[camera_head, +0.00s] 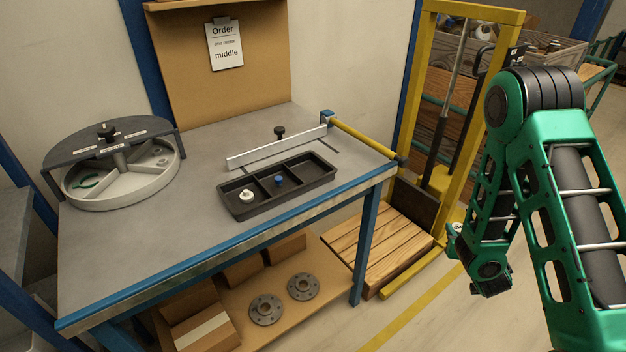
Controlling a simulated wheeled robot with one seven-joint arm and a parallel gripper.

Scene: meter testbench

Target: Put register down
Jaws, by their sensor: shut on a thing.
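My green arm (575,200) stands at the right, bent at its elbow, with its lower link reaching down beside the yellow frame. I cannot make out the fingers of my gripper or anything between them. No thing that I can surely call the register shows. A black tray (246,213) with several compartments lies on the grey workbench (180,245). A small white piece (246,196) sits in its left compartment and a small blue piece (280,181) in its middle one. The arm is well to the right of the tray.
A round grey divided bin (115,200) with a dark half cover stands at the bench's left. A pale bar (275,149) lies behind the tray, near a black knob (279,132). An order sheet (226,44) reads "middle". The bench's front left is clear.

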